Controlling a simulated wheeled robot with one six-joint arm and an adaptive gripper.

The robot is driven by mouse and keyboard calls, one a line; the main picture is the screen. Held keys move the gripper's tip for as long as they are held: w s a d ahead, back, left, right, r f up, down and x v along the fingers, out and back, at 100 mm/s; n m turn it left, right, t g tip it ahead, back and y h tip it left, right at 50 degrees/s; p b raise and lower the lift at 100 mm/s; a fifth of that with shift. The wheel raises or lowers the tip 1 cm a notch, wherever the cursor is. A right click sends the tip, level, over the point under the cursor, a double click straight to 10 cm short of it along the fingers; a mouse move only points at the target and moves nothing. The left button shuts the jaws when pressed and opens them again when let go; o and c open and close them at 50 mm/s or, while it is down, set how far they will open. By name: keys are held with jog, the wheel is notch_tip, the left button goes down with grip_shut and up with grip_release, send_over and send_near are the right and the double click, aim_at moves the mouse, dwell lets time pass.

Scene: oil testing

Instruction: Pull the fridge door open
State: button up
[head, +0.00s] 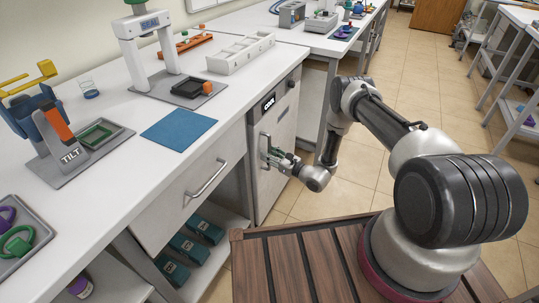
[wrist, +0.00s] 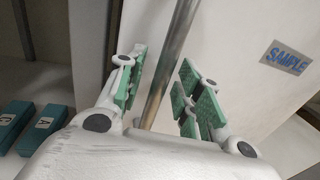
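The fridge is a pale under-counter unit, and its door (head: 285,128) looks shut in the head view. A vertical metal bar handle stands on the door; in the wrist view the handle (wrist: 175,55) runs between my fingers. My gripper (head: 273,154) is at the handle, in front of the door. In the wrist view my gripper (wrist: 162,62) is open, with green-padded fingers on either side of the bar and visible gaps to it. The door (wrist: 240,50) also fills the right of the wrist view and bears a blue SAMPLE label (wrist: 285,58).
Left of the fridge is a drawer with a bar handle (head: 207,179). Below it, dark teal boxes (head: 188,247) lie on an open shelf. The white counter (head: 215,95) above holds lab equipment. A slatted wooden platform (head: 285,265) is beneath my arm; tiled floor (head: 405,95) is clear beyond.

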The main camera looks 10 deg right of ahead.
grip_shut()
